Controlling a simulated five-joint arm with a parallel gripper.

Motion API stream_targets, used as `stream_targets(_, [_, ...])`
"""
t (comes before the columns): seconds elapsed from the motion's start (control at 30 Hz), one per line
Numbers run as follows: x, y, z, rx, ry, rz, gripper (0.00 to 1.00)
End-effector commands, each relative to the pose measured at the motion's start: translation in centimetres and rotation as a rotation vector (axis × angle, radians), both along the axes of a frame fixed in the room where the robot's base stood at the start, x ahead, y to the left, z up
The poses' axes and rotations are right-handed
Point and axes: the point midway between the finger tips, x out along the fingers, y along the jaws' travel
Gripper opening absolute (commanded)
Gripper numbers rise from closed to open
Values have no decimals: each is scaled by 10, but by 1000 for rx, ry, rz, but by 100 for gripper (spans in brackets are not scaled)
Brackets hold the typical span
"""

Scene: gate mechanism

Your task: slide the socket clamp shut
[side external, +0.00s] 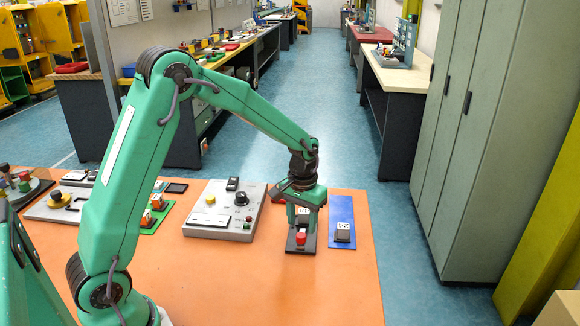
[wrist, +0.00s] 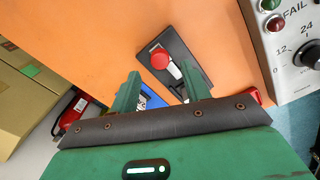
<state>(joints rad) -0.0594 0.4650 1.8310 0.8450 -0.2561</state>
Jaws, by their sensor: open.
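The socket clamp appears to be the dark plate (side external: 294,248) with a red knob (side external: 301,238) near the front of the orange table. In the wrist view the red knob (wrist: 160,58) sits on the dark plate (wrist: 185,53), with a white piece (wrist: 174,71) beside it. My gripper (side external: 304,224) points down over the plate, and its fingers hide part of it. In the wrist view my gripper (wrist: 160,72) is open, with the red knob just beyond the fingertips. I cannot tell whether the fingers touch anything.
A blue plate (side external: 341,209) with a labelled block (side external: 343,232) lies just right of my gripper. A grey control panel (side external: 225,213) with knobs stands to the left. The table's front is clear. A tall grey-green cabinet (side external: 470,130) stands beyond the right edge.

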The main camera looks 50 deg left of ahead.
Motion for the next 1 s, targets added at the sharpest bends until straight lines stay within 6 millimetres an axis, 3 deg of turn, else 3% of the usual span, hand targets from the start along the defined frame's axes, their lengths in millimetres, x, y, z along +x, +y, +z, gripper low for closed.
stream_targets(0.33, [0, 0, -39, 0, 3, 0, 47])
stream_targets(0.77, [0, 0, -46, 0, 1, 0, 47])
stream_targets(1.0, [0, 0, -46, 0, 1, 0, 0])
